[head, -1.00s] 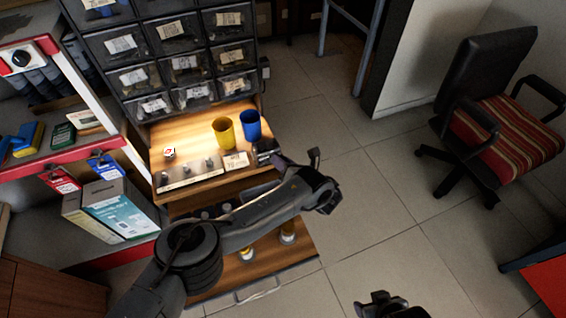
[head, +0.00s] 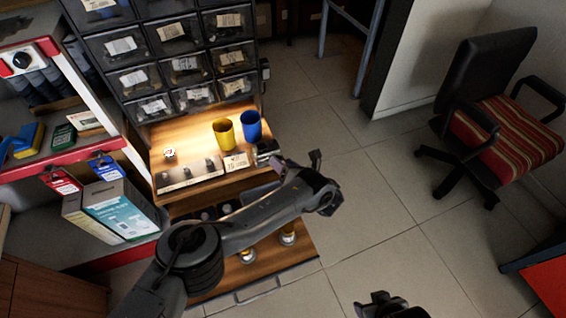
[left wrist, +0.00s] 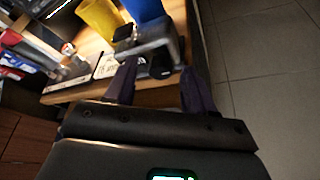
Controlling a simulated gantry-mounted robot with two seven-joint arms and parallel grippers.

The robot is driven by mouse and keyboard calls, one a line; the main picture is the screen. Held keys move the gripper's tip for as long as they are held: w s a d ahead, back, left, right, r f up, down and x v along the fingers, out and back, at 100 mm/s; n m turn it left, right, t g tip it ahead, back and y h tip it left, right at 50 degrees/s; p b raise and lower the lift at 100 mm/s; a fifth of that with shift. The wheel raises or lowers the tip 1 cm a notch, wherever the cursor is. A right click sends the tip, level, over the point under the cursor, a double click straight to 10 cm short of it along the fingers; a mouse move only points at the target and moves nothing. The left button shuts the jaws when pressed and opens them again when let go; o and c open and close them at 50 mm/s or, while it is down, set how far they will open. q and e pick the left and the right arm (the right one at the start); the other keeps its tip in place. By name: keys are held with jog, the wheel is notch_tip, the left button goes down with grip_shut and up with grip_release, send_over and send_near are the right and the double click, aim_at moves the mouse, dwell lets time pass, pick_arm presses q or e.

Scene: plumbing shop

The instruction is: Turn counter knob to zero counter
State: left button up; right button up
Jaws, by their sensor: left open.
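The counter (head: 266,148) is a small dark device at the right end of the lit wooden shelf, partly hidden by my left arm. In the left wrist view, the counter (left wrist: 146,42) shows a grey body. A dark round knob (left wrist: 160,67) appears on its near side. My left gripper (head: 323,181) is open, to the right of and in front of the counter. In the left wrist view, my left gripper (left wrist: 160,84) has its two dark fingers apart, pointing at the counter with the knob between them in the picture. My right gripper (head: 380,304) is partly cut off at the bottom edge.
A label card (head: 236,161) and a strip with several small knobs (head: 190,173) line the shelf front. An open drawer (head: 262,262) lies below.

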pick_arm(q)
jog(key=p+v, duration=0.4)
jog(key=v, duration=0.6)
jog(key=shift+p, duration=0.4)
jog(key=shift+s+d+r, duration=0.1)
jog(key=shift+s, duration=0.05)
